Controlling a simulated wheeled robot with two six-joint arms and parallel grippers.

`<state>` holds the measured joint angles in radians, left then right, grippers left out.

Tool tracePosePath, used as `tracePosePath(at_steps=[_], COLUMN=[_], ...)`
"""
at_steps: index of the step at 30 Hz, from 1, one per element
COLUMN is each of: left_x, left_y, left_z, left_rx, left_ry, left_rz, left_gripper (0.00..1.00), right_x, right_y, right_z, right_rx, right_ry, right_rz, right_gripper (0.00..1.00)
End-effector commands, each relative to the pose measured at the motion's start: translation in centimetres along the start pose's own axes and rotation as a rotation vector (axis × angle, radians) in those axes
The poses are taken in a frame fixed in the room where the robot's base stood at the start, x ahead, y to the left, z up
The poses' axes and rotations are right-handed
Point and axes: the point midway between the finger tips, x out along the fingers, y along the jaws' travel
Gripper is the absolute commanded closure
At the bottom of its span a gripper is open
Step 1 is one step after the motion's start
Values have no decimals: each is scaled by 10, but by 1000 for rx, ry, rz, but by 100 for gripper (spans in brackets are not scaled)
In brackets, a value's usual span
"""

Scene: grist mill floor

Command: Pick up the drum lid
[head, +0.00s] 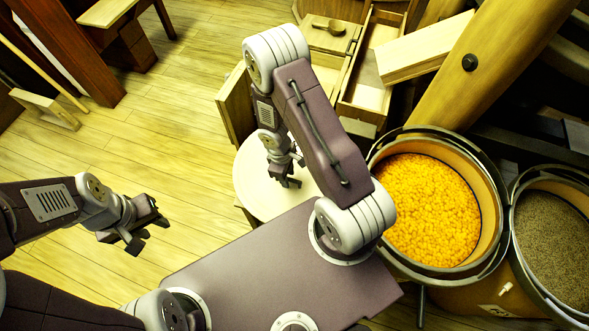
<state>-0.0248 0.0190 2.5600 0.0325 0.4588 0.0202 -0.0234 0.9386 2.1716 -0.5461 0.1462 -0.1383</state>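A pale round disc (250,192), which looks like the drum lid, lies flat left of the drums, partly hidden by my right arm and my body. My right gripper (288,182) points down over the disc, its fingers apart and nothing seen between them. Whether it touches the disc I cannot tell. My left gripper (147,234) is open and empty over the floor at the left. One open drum (497,230) holds bright orange-yellow grains (430,210). A second open drum (517,258) at the right edge holds brownish grains (555,245).
A wooden chest (237,103) with open compartments and a wooden scoop (328,27) stands behind the disc. A thick slanted beam (500,60) rises behind the drums. The plank floor (170,130) between is clear.

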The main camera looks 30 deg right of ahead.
Motion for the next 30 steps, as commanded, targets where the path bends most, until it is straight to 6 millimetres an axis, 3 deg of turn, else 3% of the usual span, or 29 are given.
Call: tracePosePath(at_steps=[16, 20, 21, 30], left_x=[5, 5, 5, 5], left_y=[0, 0, 0, 0], left_z=[0, 0, 0, 0], left_rx=[0, 0, 0, 0], left_ry=[0, 0, 0, 0], left_rz=[0, 0, 0, 0], left_gripper=[64, 64, 64, 64], right_x=[4, 4, 4, 4], right_y=[0, 0, 0, 0], right_z=[0, 0, 0, 0], right_rx=[0, 0, 0, 0], right_ry=[0, 0, 0, 0], right_rz=[0, 0, 0, 0], right_gripper=[64, 97, 100, 100])
